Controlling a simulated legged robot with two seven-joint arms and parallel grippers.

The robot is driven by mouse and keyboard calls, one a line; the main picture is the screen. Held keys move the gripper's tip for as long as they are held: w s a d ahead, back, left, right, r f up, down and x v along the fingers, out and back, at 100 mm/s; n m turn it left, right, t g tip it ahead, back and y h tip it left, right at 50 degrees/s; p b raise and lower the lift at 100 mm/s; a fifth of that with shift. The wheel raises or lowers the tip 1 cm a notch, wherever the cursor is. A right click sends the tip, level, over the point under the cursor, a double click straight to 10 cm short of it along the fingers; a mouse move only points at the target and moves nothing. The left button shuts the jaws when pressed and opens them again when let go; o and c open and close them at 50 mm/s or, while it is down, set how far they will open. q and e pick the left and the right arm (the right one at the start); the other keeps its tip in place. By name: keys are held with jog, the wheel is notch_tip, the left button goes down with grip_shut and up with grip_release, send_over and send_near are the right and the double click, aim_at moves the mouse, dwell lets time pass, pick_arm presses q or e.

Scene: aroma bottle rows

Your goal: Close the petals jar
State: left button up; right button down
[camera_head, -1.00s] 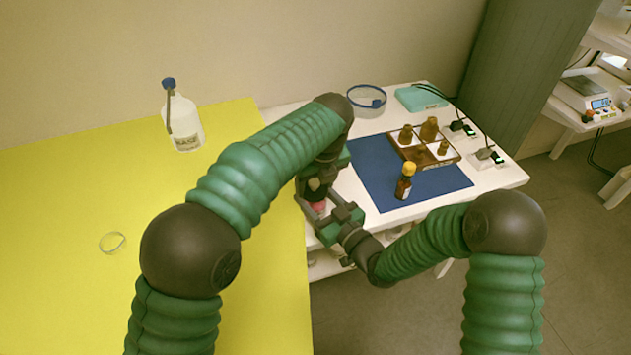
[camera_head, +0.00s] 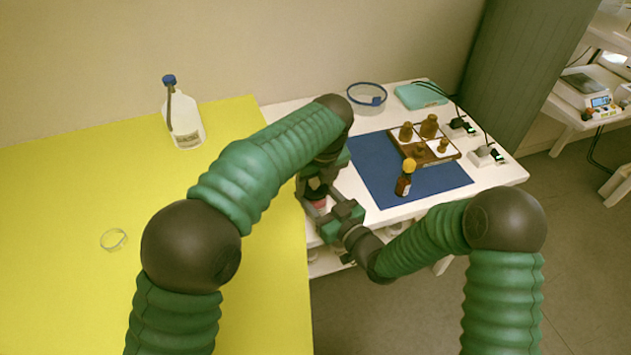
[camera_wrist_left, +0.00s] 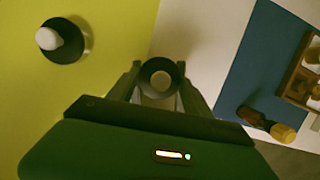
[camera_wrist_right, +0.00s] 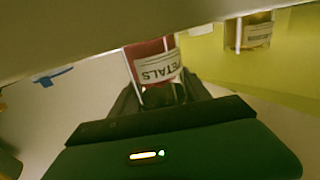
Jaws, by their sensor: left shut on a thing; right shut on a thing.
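The petals jar (camera_wrist_right: 150,65) shows in the right wrist view, with red contents and a white label reading PETALS. In the head view a red-pink bit of the petals jar (camera_head: 317,205) shows between my grippers. My right gripper (camera_head: 338,220) is shut on the jar from the side. My left gripper (camera_head: 316,192) is just above it, pointing down. In the left wrist view it is shut on a round dark lid (camera_wrist_left: 160,72) with a pale centre. I cannot tell whether the lid touches the jar, as the jar's top is hidden.
A yellow table (camera_head: 60,200) is at left, with a large white bottle (camera_head: 185,125). A jar with yellowish contents (camera_wrist_right: 250,35) shows behind. On the white table are a blue mat (camera_head: 375,180), a yellow-capped brown bottle (camera_head: 404,185) and a wooden tray (camera_head: 432,160) of brown bottles.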

pick_arm(q)
jog(key=shift+a+f, duration=0.15)
jog(key=shift+f, duration=0.2)
jog(key=shift+r, duration=0.4)
jog(key=shift+r, duration=0.4)
jog(key=shift+s+f, duration=0.1)
jog(key=shift+f, duration=0.85)
dwell(0.9)
jog(key=shift+r, duration=0.4)
